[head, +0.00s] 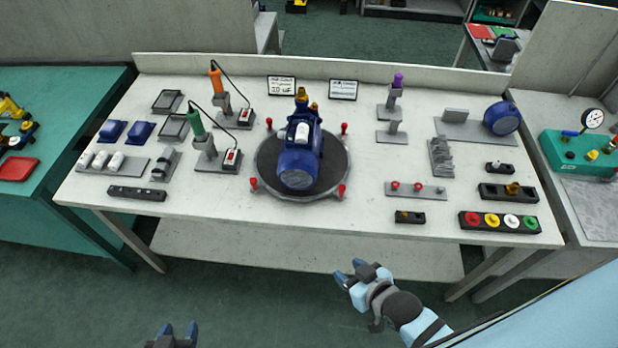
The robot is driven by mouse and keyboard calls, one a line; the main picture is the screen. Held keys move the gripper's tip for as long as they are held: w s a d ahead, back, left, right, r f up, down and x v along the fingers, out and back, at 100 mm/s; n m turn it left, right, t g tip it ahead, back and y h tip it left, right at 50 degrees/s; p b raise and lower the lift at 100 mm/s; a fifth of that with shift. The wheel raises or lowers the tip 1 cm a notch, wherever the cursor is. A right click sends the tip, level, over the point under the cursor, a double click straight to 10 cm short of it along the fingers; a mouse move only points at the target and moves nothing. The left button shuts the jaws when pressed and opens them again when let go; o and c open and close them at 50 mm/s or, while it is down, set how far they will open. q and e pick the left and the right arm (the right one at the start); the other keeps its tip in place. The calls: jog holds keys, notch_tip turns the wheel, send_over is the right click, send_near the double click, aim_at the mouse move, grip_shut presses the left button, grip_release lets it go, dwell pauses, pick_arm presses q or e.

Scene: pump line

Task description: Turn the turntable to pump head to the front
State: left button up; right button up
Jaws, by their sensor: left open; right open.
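The round dark turntable (268,178) sits at the middle of the white workbench, with several red-topped pegs around its rim; one red peg (341,191) is at its front right. A blue pump (298,165) stands on it. The pump's rounded blue motor end points to the front, and its brass fittings (301,92) are toward the back. My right gripper (350,272) is open and empty in front of the bench's front edge, apart from the turntable. My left gripper (174,332) is open at the bottom edge of the view, mostly cut off, also away from the bench.
Green-handled (195,122) and orange-handled (215,78) tools stand in holders left of the turntable. A red-knobbed rack (415,189) and a coloured-button box (500,221) lie to the right. A black strip (137,193) lies front left. The bench top directly before the turntable is clear.

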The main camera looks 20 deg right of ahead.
notch_tip(320, 180, down, 3)
jog(key=w+d+m+b, duration=0.2)
jog(key=w+m+b, duration=0.1)
jog(key=m, duration=0.3)
jog(key=m+t+y+b, duration=0.4)
jog(key=m+b, duration=0.7)
jog(key=m, duration=1.5)
send_near(344, 189)
jog(key=shift+s+a+f+t+h, duration=0.7)
jog(key=shift+s+a+f, duration=0.05)
jog(key=shift+s+f, duration=0.25)
jog(key=shift+w+d+r+m+t, duration=0.15)
jog(key=shift+w+d+r+m, duration=0.05)
jog(key=shift+m, duration=0.35)
jog(key=shift+w+d+r+m+t, duration=0.15)
jog(key=shift+d+r+m, duration=0.05)
jog(key=shift+m, duration=0.35)
jog(key=shift+w+a+r, duration=0.1)
jog(key=shift+w, duration=0.2)
jog(key=p+x, duration=0.1)
jog(key=x, duration=1.1)
jog(key=shift+p, duration=0.3)
jog(key=shift+w+a, duration=0.15)
jog(key=shift+w, duration=0.3)
pick_arm(q)
notch_tip(344, 189, down, 12)
jog(key=shift+w+d, duration=0.2)
jog(key=shift+d, duration=0.15)
